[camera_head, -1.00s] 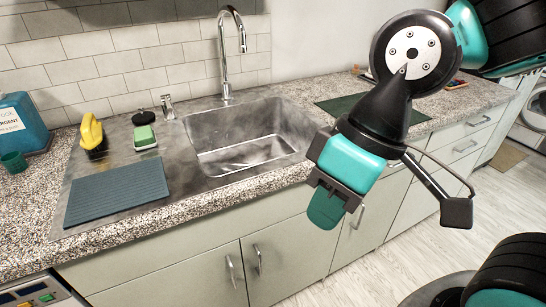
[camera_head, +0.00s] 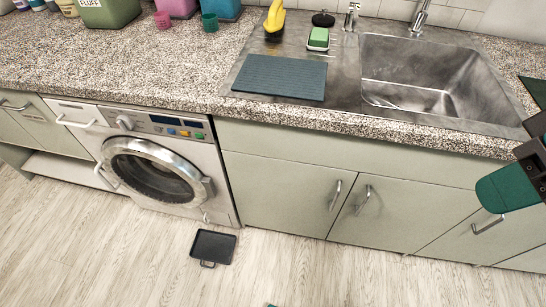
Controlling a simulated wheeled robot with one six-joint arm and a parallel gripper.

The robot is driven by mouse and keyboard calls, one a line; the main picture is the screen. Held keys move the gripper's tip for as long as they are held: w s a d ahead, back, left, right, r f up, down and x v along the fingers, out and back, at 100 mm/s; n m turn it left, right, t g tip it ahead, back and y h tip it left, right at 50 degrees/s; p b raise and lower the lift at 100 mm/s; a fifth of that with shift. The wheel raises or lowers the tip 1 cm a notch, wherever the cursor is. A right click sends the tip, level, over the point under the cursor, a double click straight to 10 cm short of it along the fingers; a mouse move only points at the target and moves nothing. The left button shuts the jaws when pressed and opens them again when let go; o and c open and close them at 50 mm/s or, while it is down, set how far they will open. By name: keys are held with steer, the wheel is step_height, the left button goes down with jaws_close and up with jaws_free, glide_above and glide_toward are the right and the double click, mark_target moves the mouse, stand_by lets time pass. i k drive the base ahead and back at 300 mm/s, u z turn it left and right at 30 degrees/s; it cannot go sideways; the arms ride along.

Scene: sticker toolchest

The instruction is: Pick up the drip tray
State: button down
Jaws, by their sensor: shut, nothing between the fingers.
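A small black shallow tray, which looks like the drip tray (camera_head: 213,247), lies flat on the floor in front of the washing machine. It has a short loop handle on its near side. My gripper (camera_head: 500,188) shows only in part at the right edge, in front of the cabinets, with a green fingertip in view. It is shut and empty, far to the right of the tray and higher in the picture.
A washing machine (camera_head: 150,170) with a round door stands under the counter behind the tray. Cabinets (camera_head: 285,190) with bar handles run to the right. The counter holds a dark ribbed mat (camera_head: 280,77) beside the sink (camera_head: 420,75). The floor around the tray is clear.

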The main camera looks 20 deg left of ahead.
mark_target(215, 247)
steer(key=u, duration=3.5)
steer(key=i, duration=2.5)
steer(key=z, duration=2.75)
